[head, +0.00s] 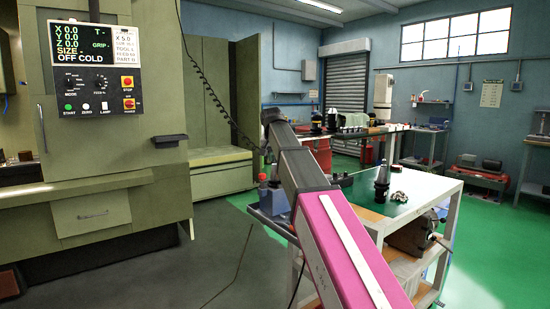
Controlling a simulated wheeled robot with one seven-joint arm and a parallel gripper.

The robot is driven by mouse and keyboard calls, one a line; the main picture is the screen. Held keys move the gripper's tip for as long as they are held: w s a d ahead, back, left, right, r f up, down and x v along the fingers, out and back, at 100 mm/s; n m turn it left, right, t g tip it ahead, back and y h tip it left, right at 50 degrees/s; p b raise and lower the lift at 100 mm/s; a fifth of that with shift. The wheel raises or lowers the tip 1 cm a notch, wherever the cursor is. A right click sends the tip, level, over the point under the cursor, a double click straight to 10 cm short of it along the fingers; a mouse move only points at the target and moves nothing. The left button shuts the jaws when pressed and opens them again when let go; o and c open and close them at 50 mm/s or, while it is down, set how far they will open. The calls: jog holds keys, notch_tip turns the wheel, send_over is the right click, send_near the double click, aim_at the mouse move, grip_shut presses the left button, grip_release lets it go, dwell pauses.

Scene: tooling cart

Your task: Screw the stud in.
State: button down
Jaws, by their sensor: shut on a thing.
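My arm rises from the bottom right and bends at the top near the middle of the head view. Its links cover the left part of the cart (437,190). My gripper is not visible; it seems hidden behind my own arm. No stud can be made out. A dark tapered tool holder (382,184) stands upright on the cart top. Beside it lie small shiny metal parts (398,196), too small to identify. A blue-grey block (273,201) with a red-topped item (262,181) shows at the cart's left end, just left of my arm.
A green mat (361,190) covers part of the cart top. A vise-like device (410,236) with a handle sits on the lower shelf. A machine with a control panel (98,80) fills the left side. Workbenches (428,133) stand behind. Floor is open between machine and cart.

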jog(key=m+h, duration=0.1)
jog(key=m, duration=0.1)
jog(key=m+g, duration=0.1)
jog(key=m, duration=0.2)
jog(key=shift+h, duration=0.4)
jog(key=shift+m, duration=0.4)
jog(key=shift+w+m, duration=0.1)
jog(key=shift+m, duration=0.3)
jog(key=m+g+h, duration=0.1)
jog(key=m+g, duration=0.1)
jog(key=m, duration=0.2)
jog(key=shift+m, duration=0.4)
jog(key=c, duration=0.9)
grip_release()
